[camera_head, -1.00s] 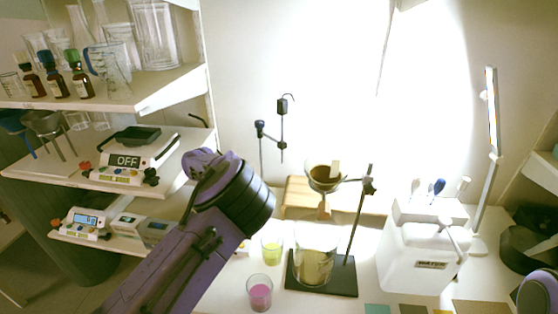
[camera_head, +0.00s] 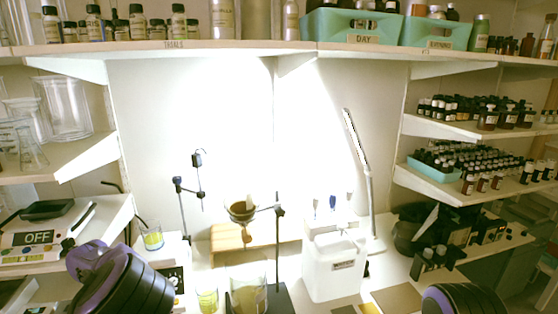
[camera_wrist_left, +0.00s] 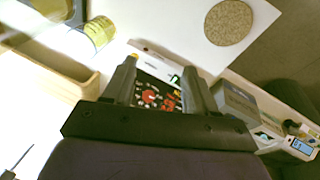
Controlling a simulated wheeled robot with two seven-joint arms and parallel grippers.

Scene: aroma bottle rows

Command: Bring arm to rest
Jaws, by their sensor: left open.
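My left arm (camera_head: 118,285) is low at the left in the head view, and its gripper is out of sight there. In the left wrist view my left gripper (camera_wrist_left: 158,78) is open with nothing between its two fingers. A dark panel with red markings (camera_wrist_left: 152,97) shows beyond the fingers. A rounded dark part of my right arm (camera_head: 462,300) shows at the lower right of the head view; its gripper is not visible.
A glass funnel (camera_head: 241,210) hangs on a stand above a large beaker (camera_head: 248,292). A white container (camera_head: 335,265) stands right of them. A beaker with yellow liquid (camera_head: 152,238) is near my left arm. Bottle shelves (camera_head: 480,130) line the right; a long shelf (camera_head: 220,45) crosses above.

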